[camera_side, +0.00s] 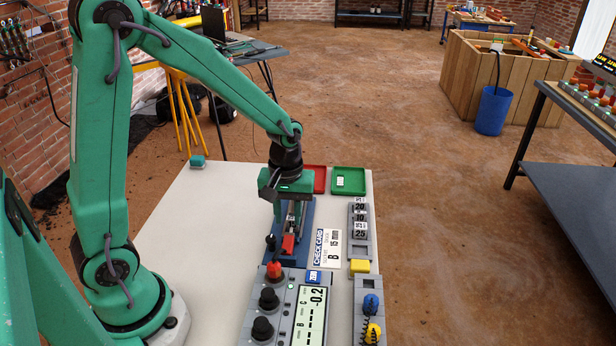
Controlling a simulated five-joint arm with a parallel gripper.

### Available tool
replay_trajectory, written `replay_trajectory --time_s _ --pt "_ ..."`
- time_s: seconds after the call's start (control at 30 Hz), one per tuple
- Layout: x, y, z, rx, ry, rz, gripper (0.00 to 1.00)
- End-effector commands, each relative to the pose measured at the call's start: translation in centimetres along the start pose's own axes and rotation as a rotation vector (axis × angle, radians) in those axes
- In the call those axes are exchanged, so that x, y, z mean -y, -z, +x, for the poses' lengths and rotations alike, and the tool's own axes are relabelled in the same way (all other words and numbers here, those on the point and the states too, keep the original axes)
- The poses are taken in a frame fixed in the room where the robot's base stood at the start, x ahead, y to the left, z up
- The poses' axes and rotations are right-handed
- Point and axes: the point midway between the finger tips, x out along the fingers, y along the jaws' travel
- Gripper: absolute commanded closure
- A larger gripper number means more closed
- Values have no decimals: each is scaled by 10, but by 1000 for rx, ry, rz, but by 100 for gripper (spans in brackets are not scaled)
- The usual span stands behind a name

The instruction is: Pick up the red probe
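My gripper (289,215) points down over a blue fixture (307,225) on the pale table. Its fingers merge with grey metal parts of the fixture, so I cannot tell how far apart they are. A small red piece (288,243) shows just below the fingers, on the fixture; contact with the gripper is unclear. A second red piece (273,270) stands at the back left corner of a grey meter, nearer the camera and apart from the gripper. Which of the two is the red probe is not clear.
The grey meter (285,317) has black knobs and a display reading about -0.2. A holder (358,283) with blue and yellow parts stands right of it. Numbered weights (360,221), a check card (327,248), a red tray (320,172) and a green tray (350,171) are nearby.

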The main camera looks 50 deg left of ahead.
Motion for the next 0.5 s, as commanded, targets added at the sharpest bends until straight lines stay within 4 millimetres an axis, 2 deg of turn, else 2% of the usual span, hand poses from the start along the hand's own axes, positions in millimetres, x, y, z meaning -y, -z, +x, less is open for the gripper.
replay_trajectory --time_s 0.27,0.5 --pt "0 0 5 0 0 0 73" --pt "0 -4 26 2 2 0 73"
